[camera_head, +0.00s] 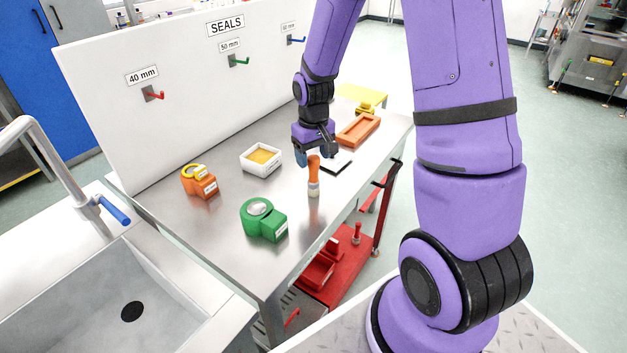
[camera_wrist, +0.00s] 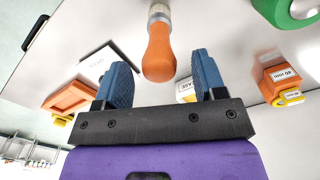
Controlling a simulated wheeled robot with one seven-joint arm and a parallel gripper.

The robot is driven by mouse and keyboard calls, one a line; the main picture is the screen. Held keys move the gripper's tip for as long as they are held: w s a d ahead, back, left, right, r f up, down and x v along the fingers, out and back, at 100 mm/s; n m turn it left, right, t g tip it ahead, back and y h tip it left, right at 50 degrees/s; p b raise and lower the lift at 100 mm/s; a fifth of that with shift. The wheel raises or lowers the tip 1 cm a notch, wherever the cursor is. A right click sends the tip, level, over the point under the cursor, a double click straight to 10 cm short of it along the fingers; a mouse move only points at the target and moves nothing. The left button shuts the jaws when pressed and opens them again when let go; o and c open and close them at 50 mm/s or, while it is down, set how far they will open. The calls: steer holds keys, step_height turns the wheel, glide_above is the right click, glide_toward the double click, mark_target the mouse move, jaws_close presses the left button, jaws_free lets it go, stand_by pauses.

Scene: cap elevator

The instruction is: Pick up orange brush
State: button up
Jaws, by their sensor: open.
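The orange brush (camera_head: 313,172) stands upright on the steel table, with its orange handle up and its pale bristle end down. In the wrist view the brush (camera_wrist: 159,52) shows beyond the fingertips, roughly midway between them, with its handle end toward my gripper. My gripper (camera_head: 315,158) is just behind and above the brush handle in the head view. In the wrist view my gripper (camera_wrist: 163,78) is open, with its two blue fingers apart and nothing held between them. Whether a finger touches the handle cannot be told.
On the steel table (camera_head: 215,225) are a green tape dispenser (camera_head: 263,219), an orange dispenser (camera_head: 199,181), a white box (camera_head: 261,158), a dark-edged flat pad (camera_head: 337,163) and an orange tray (camera_head: 358,131). A white SEALS board (camera_head: 190,110) with hooks stands behind. A sink (camera_head: 120,300) is at left.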

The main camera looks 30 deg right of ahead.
mark_target(314, 176)
steer(key=shift+f, duration=1.4)
steer(key=c, duration=1)
steer(key=shift+r, duration=0.2)
